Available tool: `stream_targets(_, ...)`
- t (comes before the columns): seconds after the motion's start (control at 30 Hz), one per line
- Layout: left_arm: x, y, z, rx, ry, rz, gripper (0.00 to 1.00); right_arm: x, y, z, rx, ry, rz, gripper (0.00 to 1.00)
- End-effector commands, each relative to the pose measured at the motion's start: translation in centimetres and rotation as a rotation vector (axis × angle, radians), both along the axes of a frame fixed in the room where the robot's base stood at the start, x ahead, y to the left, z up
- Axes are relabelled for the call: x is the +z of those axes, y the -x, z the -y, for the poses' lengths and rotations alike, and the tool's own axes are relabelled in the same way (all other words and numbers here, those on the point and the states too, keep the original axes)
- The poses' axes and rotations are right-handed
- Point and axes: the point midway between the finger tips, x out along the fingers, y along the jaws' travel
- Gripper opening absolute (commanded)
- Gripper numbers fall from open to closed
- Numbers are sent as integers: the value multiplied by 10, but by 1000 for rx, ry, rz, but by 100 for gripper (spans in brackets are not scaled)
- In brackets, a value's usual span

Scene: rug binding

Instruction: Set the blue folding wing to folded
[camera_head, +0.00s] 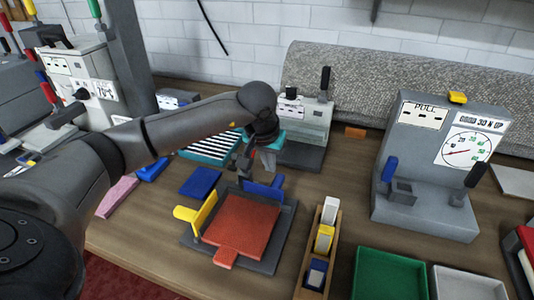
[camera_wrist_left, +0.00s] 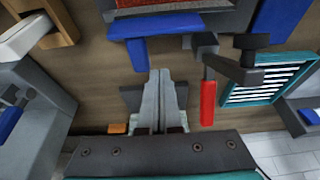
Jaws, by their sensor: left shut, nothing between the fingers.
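The blue folding wing (camera_head: 263,189) stands raised along the far edge of the dark folding jig (camera_head: 262,262). A red-brown square piece (camera_head: 241,226) lies flat in the jig, and the yellow wing (camera_head: 199,213) stands raised at its left edge. My left gripper (camera_head: 246,168) is just behind the blue wing, shut and empty. In the left wrist view its closed fingertips (camera_wrist_left: 160,74) point toward the blue wing (camera_wrist_left: 160,26), whose tab hangs just ahead and to the left. I cannot tell whether they touch. My right gripper is not in view.
A red-handled lever (camera_wrist_left: 208,100) is close beside the fingers in the left wrist view. A teal striped rack (camera_head: 212,148) stands behind, a blue pad (camera_head: 200,181) left, and a wooden holder (camera_head: 320,250) right of the jig. A gauge machine (camera_head: 432,165) stands farther right.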

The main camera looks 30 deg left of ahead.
Motion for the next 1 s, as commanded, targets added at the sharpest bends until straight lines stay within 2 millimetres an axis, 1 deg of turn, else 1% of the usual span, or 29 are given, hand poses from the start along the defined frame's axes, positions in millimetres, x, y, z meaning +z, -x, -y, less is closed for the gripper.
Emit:
stream_targets(0.03, -13, -3, 0, 2, 2, -5, 0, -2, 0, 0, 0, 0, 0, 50)
stream_targets(0.07, -20, -5, -1, 2, 2, -4, 0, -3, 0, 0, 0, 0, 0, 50)
stream_targets(0.1, -15, 2, 0, -2, 0, -2, 0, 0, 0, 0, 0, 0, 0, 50)
stream_targets(0.2, -14, 14, 3, -3, -2, -1, 0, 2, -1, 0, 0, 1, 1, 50)
stream_targets(0.4, -13, 30, 7, -2, -1, -1, 0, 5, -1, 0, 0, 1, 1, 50)
stream_targets(0.6, -13, 35, 8, 0, -1, 1, 0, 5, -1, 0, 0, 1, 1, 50)
stream_targets(1.0, -14, 34, 6, 1, -1, 6, 0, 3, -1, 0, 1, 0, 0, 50)
